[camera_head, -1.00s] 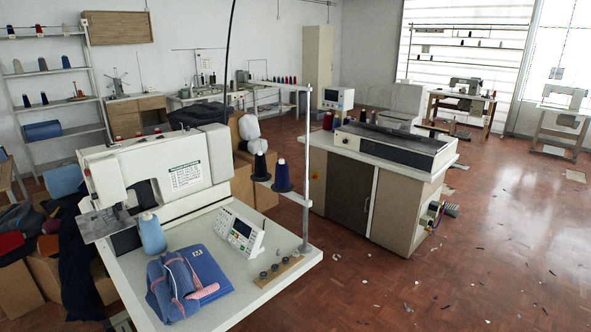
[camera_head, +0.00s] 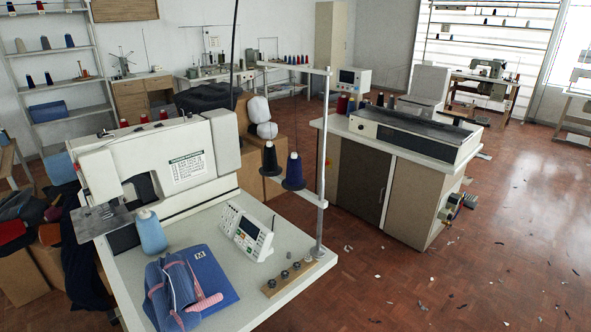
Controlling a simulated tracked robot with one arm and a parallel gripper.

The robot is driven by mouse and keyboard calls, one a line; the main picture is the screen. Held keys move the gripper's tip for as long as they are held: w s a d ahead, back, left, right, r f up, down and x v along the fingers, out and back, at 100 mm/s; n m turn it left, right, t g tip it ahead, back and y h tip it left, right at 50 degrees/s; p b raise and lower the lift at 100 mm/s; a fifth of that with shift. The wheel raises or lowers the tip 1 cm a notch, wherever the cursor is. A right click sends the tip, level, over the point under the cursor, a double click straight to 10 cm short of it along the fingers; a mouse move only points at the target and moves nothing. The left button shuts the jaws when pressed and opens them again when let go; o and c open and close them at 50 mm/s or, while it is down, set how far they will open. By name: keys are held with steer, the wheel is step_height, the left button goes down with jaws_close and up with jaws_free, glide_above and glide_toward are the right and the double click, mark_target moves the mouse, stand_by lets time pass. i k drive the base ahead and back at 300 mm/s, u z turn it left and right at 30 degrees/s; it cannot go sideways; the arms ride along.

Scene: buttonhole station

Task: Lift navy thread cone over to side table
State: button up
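A navy thread cone (camera_head: 293,172) sits on an arm of the thread stand (camera_head: 323,150), above the right part of the sewing machine's table (camera_head: 215,290). A darker, near-black cone (camera_head: 270,160) sits just left of it on the same stand. A pale cabinet (camera_head: 408,208) with a white top stands behind and to the right; I cannot tell whether it is the side table. My gripper is not in view, so its state and any hold do not show.
The cabinet carries a long dark-topped unit (camera_head: 415,135). Open floor (camera_head: 490,270) lies at the right, with scattered scraps.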

mark_target(294, 175)
steer(key=z, duration=0.35)
steer(key=i, duration=0.5)
steer(key=z, duration=0.6)
steer(key=i, duration=1.3)
steer(key=u, duration=0.45)
steer(key=i, duration=0.85)
steer(key=u, duration=0.7)
steer(key=k, duration=0.8)
steer(key=u, duration=0.2)
steer(key=i, duration=0.8)
steer(key=z, duration=0.1)
